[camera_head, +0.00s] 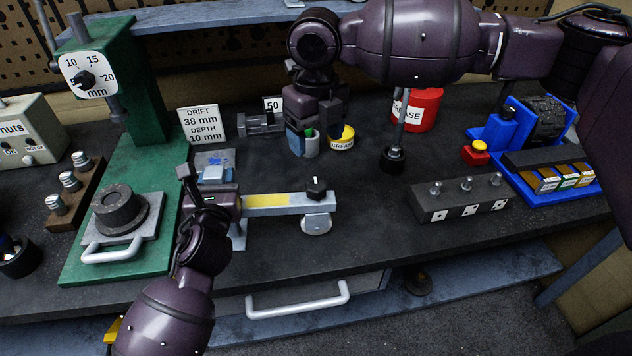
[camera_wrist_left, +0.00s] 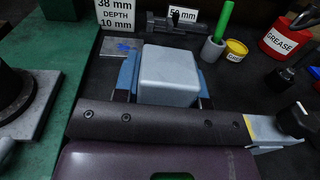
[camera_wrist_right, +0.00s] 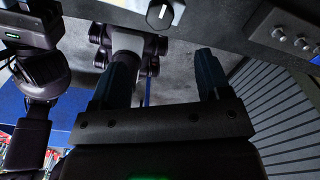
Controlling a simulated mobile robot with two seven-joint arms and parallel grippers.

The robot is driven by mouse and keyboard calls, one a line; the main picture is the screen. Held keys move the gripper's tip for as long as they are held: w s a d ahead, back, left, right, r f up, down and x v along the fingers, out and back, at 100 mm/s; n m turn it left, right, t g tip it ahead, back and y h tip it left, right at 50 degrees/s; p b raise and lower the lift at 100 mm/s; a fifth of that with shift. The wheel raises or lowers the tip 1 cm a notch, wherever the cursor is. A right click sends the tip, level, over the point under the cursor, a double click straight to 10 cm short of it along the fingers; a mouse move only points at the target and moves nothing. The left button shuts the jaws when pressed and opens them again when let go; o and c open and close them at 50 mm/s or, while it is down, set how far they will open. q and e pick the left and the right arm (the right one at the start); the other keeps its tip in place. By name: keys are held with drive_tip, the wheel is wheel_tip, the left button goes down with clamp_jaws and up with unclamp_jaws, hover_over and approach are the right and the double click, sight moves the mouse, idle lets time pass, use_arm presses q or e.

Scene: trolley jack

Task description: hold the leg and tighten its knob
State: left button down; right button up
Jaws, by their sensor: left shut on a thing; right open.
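The leg (camera_head: 290,201) is a pale metal bar with a yellow band, level in front of the bench's middle. Its black knob (camera_head: 316,188) sits on top near the right end, above a round pale foot (camera_head: 316,226). My left gripper (camera_head: 213,174) is at the left end of the bar, shut on a grey block (camera_wrist_left: 170,75) between its blue fingers. Whether the block joins the bar is hidden. The knob also shows in the left wrist view (camera_wrist_left: 297,121). My right gripper (camera_head: 314,133) is open and empty, behind and above the knob, apart from it.
A green press (camera_head: 130,170) stands left. A cup with a green rod (camera_head: 310,145), a yellow grease tin (camera_head: 343,138) and a red grease can (camera_head: 424,110) are behind. A block with several bolts (camera_head: 460,198) and a blue rack (camera_head: 560,190) are right. The bench between knob and bolt block is clear.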

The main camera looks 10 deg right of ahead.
sight(316, 184)
wheel_tip(316, 184, down, 12)
drive_tip(key=shift+r, duration=0.15)
idle(0.4)
drive_tip(key=c, duration=0.9)
